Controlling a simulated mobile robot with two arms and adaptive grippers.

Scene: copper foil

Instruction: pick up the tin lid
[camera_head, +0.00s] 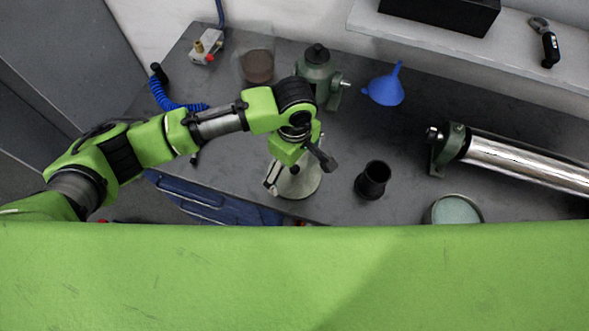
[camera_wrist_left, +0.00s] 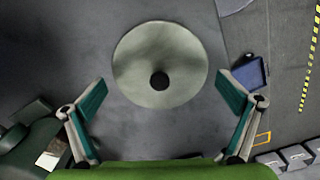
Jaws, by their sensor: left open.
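The tin lid is a pale grey-green round disc (camera_head: 299,187) on the grey bench, partly hidden under my left gripper in the head view. My left gripper (camera_head: 297,168) is over the lid, pointing down. My right gripper is not in view.
A black cup (camera_head: 373,180) stands right of the lid, with a round dish (camera_head: 455,210) farther right. A green machine part (camera_head: 316,70) and a blue funnel (camera_head: 386,88) are behind. A shiny roller (camera_head: 525,162) lies at right. The bench's front edge is close.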

